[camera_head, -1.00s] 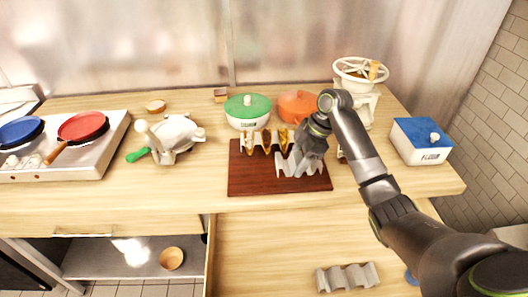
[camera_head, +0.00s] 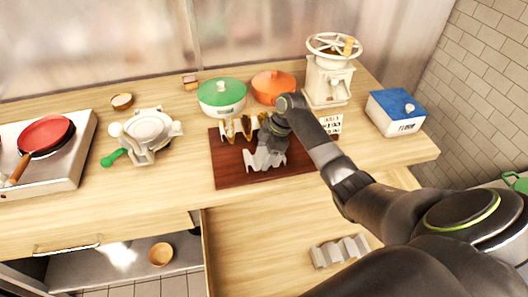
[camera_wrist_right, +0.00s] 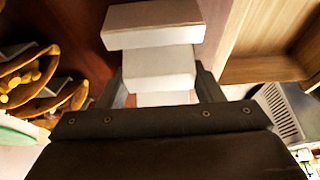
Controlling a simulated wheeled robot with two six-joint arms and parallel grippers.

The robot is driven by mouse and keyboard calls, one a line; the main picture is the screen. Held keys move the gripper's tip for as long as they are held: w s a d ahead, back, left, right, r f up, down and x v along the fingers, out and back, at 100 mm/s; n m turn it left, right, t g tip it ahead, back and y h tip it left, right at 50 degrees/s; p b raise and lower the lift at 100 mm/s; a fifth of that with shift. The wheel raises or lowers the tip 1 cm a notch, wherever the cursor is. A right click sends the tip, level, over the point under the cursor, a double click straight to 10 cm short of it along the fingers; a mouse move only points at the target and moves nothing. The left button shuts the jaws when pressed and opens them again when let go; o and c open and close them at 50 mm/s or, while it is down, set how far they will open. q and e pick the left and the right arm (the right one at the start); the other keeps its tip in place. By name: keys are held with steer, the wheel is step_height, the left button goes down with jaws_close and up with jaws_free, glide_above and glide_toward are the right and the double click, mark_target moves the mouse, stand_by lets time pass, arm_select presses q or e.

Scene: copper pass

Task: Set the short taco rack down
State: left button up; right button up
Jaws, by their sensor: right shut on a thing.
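The short taco rack (camera_head: 264,160) is a pale grey zigzag piece over the right part of the dark red-brown board (camera_head: 228,175). My right gripper (camera_head: 272,143) is shut on it from above. In the right wrist view the rack (camera_wrist_right: 158,68) sits between my two fingers (camera_wrist_right: 162,88). Whether its underside touches the board cannot be told. Another rack (camera_head: 229,136) holding tacos (camera_head: 246,127) stands at the back left of the board, close beside it. My left gripper is not in view.
A green-lidded pot (camera_head: 221,97) and an orange pot (camera_head: 272,87) stand behind the board. A cream grinder (camera_head: 328,80) and a blue-lidded box (camera_head: 397,112) are to the right. An open drawer below holds another grey rack (camera_head: 340,251).

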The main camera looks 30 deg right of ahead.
steer(key=shift+f, duration=0.2)
steer(key=o, duration=1)
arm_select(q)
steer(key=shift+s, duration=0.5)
arm_select(e)
steer(key=shift+o, duration=0.2)
